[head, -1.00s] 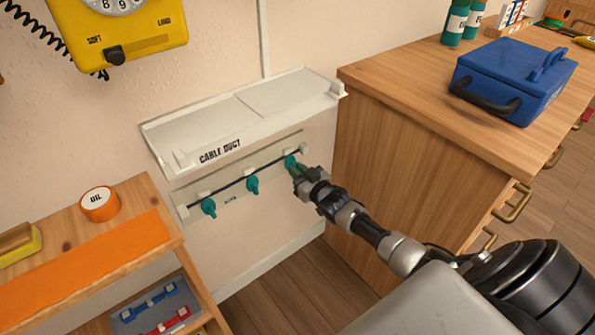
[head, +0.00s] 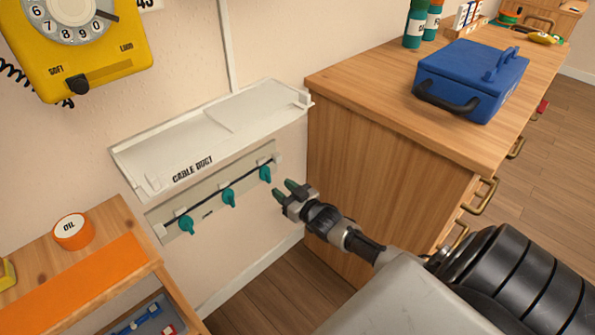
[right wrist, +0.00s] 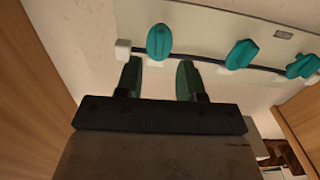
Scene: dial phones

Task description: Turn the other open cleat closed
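Three teal cleats sit in a row on a pale strip under the "CABLE DUCT" shelf: the left cleat (head: 186,223), the middle cleat (head: 229,198) and the right cleat (head: 265,173). A dark cable (head: 208,186) runs along them. My right gripper (head: 284,189) is open and empty, just right of the right cleat and apart from it. In the right wrist view, the nearest cleat (right wrist: 159,42) stands upright beyond my green fingertips. The middle one (right wrist: 242,53) is tilted there, and the far one (right wrist: 302,66) lies more slanted. My left gripper is not in view.
The white duct shelf (head: 215,132) juts out above the cleats. A wooden cabinet (head: 365,170) with a blue box (head: 472,78) on top stands to the right.

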